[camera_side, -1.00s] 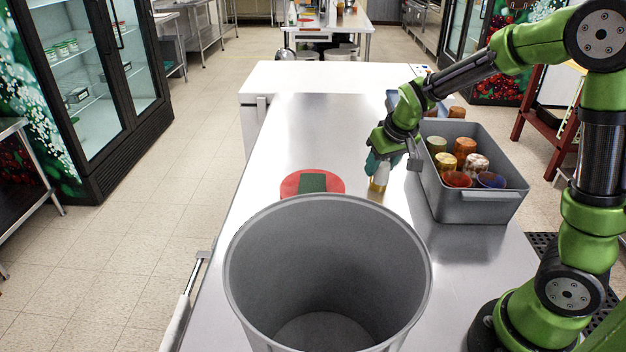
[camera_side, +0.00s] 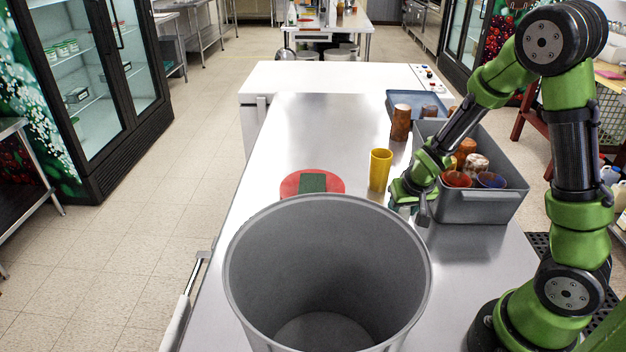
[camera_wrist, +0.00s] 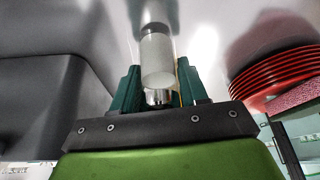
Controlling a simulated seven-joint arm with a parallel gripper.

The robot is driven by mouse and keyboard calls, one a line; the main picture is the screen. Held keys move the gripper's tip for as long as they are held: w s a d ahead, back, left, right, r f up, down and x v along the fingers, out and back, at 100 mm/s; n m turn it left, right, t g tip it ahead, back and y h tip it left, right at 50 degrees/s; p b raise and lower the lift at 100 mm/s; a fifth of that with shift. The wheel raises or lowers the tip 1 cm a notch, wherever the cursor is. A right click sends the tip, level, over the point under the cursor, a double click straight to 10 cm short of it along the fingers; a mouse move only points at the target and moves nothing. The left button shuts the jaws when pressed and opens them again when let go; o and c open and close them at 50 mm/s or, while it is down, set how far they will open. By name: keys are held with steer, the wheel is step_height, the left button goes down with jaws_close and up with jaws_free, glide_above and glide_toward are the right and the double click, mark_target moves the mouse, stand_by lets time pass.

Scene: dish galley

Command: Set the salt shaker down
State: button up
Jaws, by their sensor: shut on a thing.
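The salt shaker (camera_wrist: 157,58) shows in the wrist view as a frosted white cylinder with a shiny metal part nearest me. My gripper (camera_wrist: 152,88) is shut on it, with a dark green finger on each side. A pale shape continues beyond the shaker on the shiny steel; I cannot tell whether its far end touches the surface. In the side view my gripper (camera_side: 403,207) is low over the steel counter (camera_side: 345,140), between the yellow cup and the grey bin. The shaker is mostly hidden there.
The yellow cup (camera_side: 380,170) stands just left of my gripper. The grey bin (camera_side: 480,208) with several cups is close on the right. A brown cup (camera_side: 401,122) stands behind. Red plates (camera_side: 290,186) lie left; a large grey tub (camera_side: 245,290) is in front.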

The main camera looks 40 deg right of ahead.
steer(key=shift+f, duration=0.15)
steer(key=o, duration=1.1)
steer(key=shift+f, duration=0.1)
steer(key=v, duration=1.2)
steer(key=s+a+r+n+t+y, duration=0.1)
steer(key=s+a+r, duration=0.1)
steer(key=a+r, duration=0.1)
steer(key=s+a+r+n+t+y, duration=0.1)
steer(key=s+a+r+y, duration=0.1)
steer(key=s+a+r, duration=0.1)
steer(key=s+a+r+t+y, duration=0.1)
steer(key=s+a+r, duration=0.1)
steer(key=a+r, duration=0.3)
steer(key=shift+s+a+r+n+t, duration=0.1)
steer(key=shift+a+n+t, duration=0.1)
steer(key=shift+a, duration=0.2)
steer(key=shift+s+a+r+n+t, duration=0.1)
steer(key=shift+a+n, duration=0.1)
steer(key=shift+a, duration=0.15)
steer(key=shift+w, duration=0.1)
